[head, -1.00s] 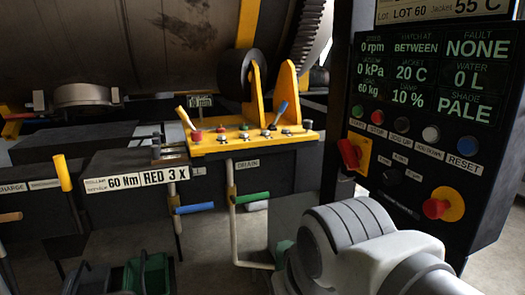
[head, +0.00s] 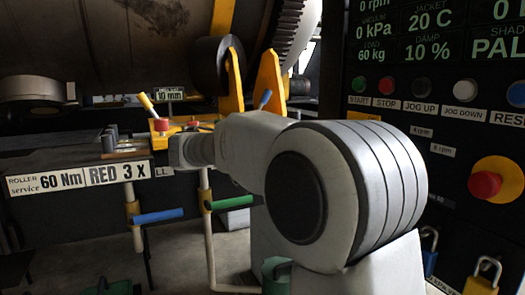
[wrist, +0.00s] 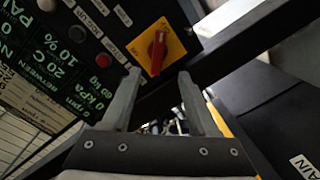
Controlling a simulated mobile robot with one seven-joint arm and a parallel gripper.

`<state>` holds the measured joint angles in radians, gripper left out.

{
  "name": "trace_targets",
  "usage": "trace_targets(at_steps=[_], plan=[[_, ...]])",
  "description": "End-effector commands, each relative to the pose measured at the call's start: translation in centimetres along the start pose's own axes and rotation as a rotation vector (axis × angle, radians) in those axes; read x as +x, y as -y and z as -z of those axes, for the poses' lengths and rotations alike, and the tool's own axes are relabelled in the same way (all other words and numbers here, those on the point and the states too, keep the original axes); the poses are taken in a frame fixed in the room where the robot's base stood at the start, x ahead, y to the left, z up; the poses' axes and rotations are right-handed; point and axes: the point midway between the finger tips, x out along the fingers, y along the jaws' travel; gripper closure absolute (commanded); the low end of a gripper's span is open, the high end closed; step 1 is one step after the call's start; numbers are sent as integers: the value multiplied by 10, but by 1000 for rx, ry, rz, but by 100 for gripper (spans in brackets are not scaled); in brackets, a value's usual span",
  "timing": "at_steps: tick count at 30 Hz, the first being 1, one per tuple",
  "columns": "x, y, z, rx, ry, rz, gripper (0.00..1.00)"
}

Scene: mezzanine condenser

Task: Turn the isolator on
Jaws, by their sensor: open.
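The isolator is a red rotary handle (wrist: 157,52) on a yellow plate on the dark control panel. In the wrist view it sits just beyond my fingertips, near the middle between them. My gripper (wrist: 158,82) is open and empty, its two fingers apart and pointing towards the handle. I see no contact. In the head view my arm hides the red handle, and only a strip of yellow plate (head: 364,116) shows above the arm. My gripper is hidden in the head view too.
The panel (head: 430,180) has a row of buttons and a red mushroom button (head: 485,184). Blue (head: 429,260) and yellow (head: 484,284) padlocks hang below it. A dark frame bar (wrist: 232,45) runs close beside the isolator. A yellow roller bracket (head: 268,75) stands behind my arm.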

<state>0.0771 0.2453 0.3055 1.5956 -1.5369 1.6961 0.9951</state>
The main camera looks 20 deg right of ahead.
Motion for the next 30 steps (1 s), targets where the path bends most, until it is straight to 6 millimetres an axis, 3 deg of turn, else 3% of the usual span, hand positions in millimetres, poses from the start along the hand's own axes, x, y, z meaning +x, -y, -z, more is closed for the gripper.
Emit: trace_targets(at_steps=[5,10,30], plan=[[2,9,10,60,-38,-59,40],[20,6,12,66,-40,-67,40],[155,-2,17,63,-39,-63,40]])
